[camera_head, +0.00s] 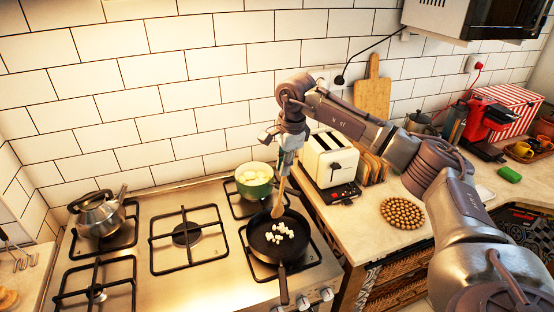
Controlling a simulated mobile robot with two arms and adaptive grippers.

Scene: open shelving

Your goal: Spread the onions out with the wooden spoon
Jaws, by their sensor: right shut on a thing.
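The white onion pieces (279,233) lie in a loose cluster near the middle of the black frying pan (262,247). The pan sits on the front right burner with its handle toward the front edge. The wooden spoon (279,197) is upright and slightly tilted, its lower end at the back of the pan, behind the onions. My right gripper (284,163) is shut on the spoon's upper part, above the pan. Whether the spoon touches the pan is hard to tell. My left gripper is not in view.
A green bowl (254,182) with pale contents stands behind the pan. A kettle (99,217) is on the back left burner. A white toaster (328,159) stands close to the right of my gripper. A round beaded trivet (402,213) lies on the right counter. The middle burners are empty.

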